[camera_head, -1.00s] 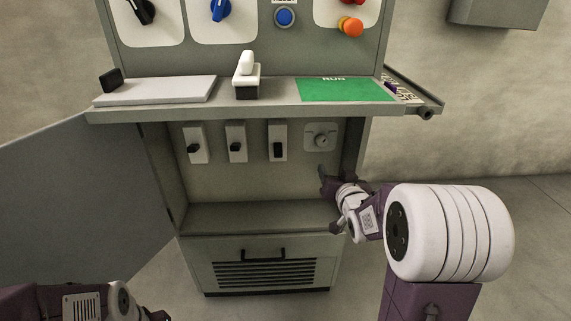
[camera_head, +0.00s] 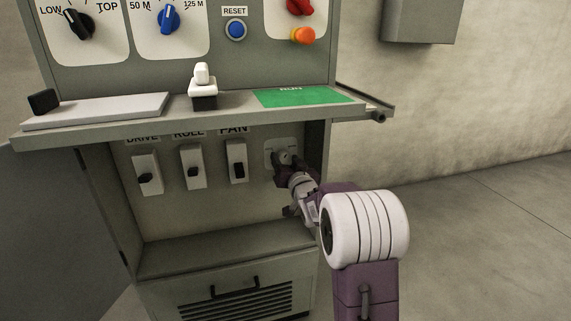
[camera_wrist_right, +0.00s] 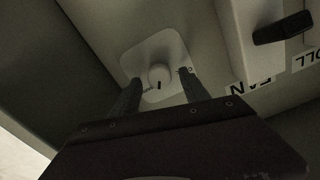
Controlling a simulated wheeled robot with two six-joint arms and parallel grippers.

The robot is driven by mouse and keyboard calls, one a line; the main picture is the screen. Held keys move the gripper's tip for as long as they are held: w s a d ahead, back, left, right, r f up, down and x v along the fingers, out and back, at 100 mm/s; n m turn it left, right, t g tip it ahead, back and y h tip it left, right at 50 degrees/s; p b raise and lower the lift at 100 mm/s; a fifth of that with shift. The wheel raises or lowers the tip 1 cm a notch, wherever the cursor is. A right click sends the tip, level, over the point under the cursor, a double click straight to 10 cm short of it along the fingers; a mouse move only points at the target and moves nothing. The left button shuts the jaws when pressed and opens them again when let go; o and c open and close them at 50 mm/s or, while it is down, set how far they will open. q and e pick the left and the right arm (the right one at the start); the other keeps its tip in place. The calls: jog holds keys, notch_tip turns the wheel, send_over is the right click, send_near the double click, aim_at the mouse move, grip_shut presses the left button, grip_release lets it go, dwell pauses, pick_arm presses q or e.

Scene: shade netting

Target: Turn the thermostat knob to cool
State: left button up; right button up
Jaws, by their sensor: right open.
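The thermostat knob (camera_head: 285,157) is a small pale round knob on a light plate, at the right of the recessed lower panel of the grey cabinet. In the right wrist view the knob (camera_wrist_right: 159,75) shows a dark pointer mark; the lettering around it is too small to read. My right gripper (camera_head: 287,163) is open in front of the plate. In the wrist view its two dark fingers (camera_wrist_right: 159,84) are on either side of the knob; I cannot tell whether they touch it. My left gripper is out of view.
Switches marked DRIVE (camera_head: 146,175), ROLL (camera_head: 191,168) and FAN (camera_head: 237,161) are left of the knob. A shelf (camera_head: 230,110) with a white-handled lever (camera_head: 202,87) juts out above. The recess's right wall is close to my right gripper.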

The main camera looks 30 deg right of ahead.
grip_shut()
jog(key=shift+n, duration=0.3)
jog(key=n+b, duration=0.1)
jog(key=n, duration=0.2)
jog(key=shift+f+n+b, duration=0.1)
jog(key=shift+n+b, duration=0.25)
jog(key=shift+n, duration=0.05)
jog(key=n+b, duration=0.2)
jog(key=n, duration=0.2)
jog(key=shift+a+n, duration=0.15)
jog(key=shift+n, duration=0.15)
jog(key=n+b, duration=0.3)
jog(key=n, duration=0.1)
jog(key=shift+f, duration=0.2)
jog(key=shift+n+b, duration=1.45)
jog(key=shift+n, duration=1.05)
jog(key=shift+r, duration=0.1)
